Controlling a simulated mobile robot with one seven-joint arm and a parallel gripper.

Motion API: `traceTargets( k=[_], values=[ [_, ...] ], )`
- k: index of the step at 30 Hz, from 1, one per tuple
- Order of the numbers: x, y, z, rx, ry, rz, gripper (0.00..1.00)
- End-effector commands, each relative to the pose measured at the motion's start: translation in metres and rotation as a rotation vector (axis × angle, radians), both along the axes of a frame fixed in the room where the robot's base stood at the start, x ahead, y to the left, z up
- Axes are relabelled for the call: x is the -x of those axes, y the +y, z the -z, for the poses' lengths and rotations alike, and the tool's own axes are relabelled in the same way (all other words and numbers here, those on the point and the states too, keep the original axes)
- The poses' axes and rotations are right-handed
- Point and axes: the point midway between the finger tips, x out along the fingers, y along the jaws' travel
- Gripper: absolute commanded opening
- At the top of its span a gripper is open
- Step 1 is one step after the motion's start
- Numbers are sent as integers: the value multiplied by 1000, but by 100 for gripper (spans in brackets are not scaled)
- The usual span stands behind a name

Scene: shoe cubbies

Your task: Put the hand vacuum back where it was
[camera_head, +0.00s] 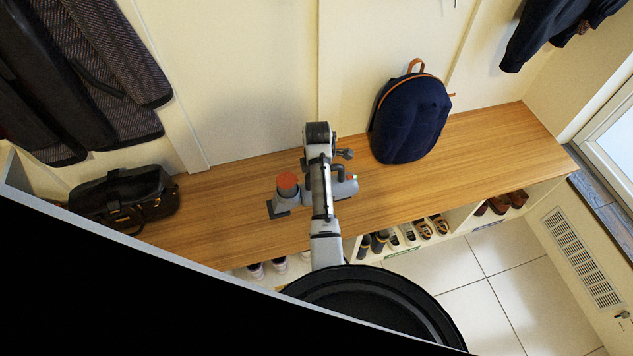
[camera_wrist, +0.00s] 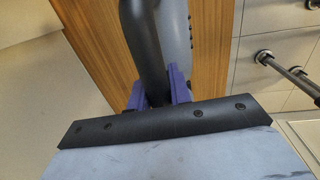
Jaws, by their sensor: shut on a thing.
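The hand vacuum (camera_head: 346,188) is grey with a dark handle and shows beside my arm over the wooden bench (camera_head: 230,218). A grey cylinder with an orange top (camera_head: 287,182) and a dark flat base shows just left of my arm. My arm hides the middle, so I cannot tell if these join. In the wrist view the purple fingers of my gripper (camera_wrist: 160,88) are shut on the black handle of the vacuum (camera_wrist: 140,40), with its grey body (camera_wrist: 174,40) beside it. I cannot tell whether the vacuum touches the bench.
A navy backpack (camera_head: 411,118) stands on the bench to the right. A black handbag (camera_head: 122,198) sits at the left end. Shoes (camera_head: 424,229) fill cubbies below the front edge. Coats hang at upper left and right. Bare bench lies right of the backpack and left of the vacuum.

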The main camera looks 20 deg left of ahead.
Motion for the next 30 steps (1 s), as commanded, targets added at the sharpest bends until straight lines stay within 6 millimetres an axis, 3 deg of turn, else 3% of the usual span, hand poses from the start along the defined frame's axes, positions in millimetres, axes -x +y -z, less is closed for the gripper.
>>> traceTargets(
  k=[4,12,25,26,30],
  values=[
    [-1,0,7,0,-2,0,0],
    [-1,0,41,-1,-3,1,0],
    [-1,0,48,-1,-3,0,0],
    [0,0,49,0,0,0,22],
    [0,0,49,0,0,0,41]
  ],
)
